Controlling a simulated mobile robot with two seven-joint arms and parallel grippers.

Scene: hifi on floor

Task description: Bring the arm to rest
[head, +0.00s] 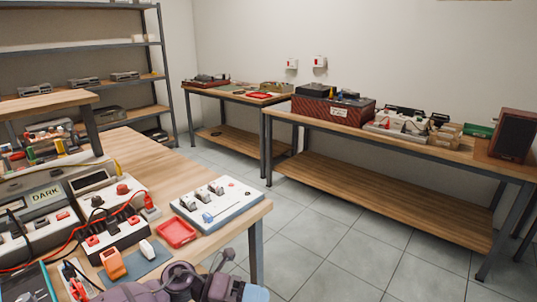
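A mauve and grey jointed part with a light blue end, which looks like part of one of my arms, shows at the bottom edge in the head view. It is in front of the near workbench (240,214) and cut off by the picture's edge. I cannot tell which arm it belongs to. No gripper fingertips can be made out, and nothing is seen held.
The near bench carries a white switch panel (217,203), a red tray (176,233), an orange item (112,263) and wired boxes. A long bench (400,145) with a speaker (512,135) stands along the back wall. Tiled floor (340,240) between them is clear.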

